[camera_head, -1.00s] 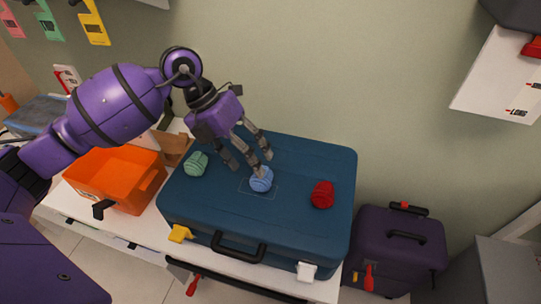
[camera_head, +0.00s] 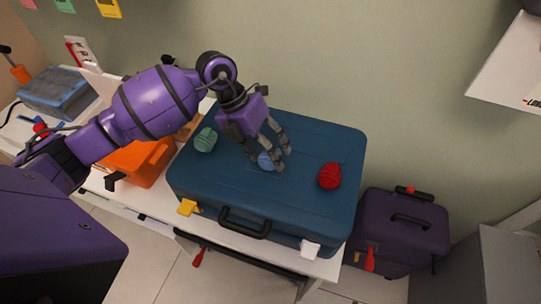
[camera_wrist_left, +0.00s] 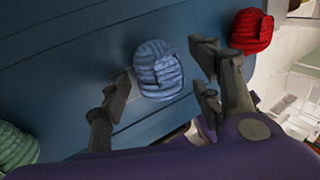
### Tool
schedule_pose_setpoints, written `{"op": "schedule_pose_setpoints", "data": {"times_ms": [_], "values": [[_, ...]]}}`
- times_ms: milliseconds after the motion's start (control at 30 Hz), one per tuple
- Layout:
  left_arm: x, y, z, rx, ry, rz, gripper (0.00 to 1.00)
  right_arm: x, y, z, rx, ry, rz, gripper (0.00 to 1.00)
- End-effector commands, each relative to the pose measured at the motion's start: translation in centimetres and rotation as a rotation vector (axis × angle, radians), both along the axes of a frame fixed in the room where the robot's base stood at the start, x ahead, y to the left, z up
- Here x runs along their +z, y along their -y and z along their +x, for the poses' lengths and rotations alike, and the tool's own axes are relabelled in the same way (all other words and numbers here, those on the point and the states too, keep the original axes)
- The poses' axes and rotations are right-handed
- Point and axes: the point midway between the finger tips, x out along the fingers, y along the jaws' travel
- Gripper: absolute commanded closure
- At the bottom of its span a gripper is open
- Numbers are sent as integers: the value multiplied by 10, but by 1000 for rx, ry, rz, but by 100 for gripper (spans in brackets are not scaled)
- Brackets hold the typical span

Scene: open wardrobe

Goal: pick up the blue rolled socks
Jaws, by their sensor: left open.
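The blue rolled socks (camera_head: 266,161) lie on top of the closed blue suitcase (camera_head: 225,188), between the green and red rolls. My left gripper (camera_head: 266,160) is above them with its fingers pointing down and partly hiding them in the head view. In the left wrist view the blue rolled socks (camera_wrist_left: 158,70) sit between the spread fingers of the left gripper (camera_wrist_left: 165,88), with a gap visible on both sides. The gripper is open and holds nothing. My right gripper is not in view.
Green rolled socks (camera_head: 205,140) lie left on the suitcase and red rolled socks (camera_head: 329,176) lie right. An orange bin (camera_head: 135,163) stands left of the suitcase. A purple case (camera_head: 400,240) stands at the right. The suitcase handle (camera_head: 244,222) faces the front.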

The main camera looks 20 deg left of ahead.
Motion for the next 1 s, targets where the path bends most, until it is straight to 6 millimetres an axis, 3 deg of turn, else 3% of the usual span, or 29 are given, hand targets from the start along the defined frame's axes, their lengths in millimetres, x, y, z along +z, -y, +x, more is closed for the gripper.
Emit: {"op": "schedule_pose_setpoints", "data": {"times_ms": [67, 433, 767, 1000], "values": [[0, 0, 0, 0, 0, 0, 42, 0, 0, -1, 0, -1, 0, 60], [0, 0, 0, 0, 0, 0, 88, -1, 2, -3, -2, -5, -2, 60], [4, 0, 1, 0, 1, 0, 88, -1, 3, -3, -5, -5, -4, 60], [34, -1, 1, -2, 5, 2, 88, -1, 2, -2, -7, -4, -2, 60]]}}
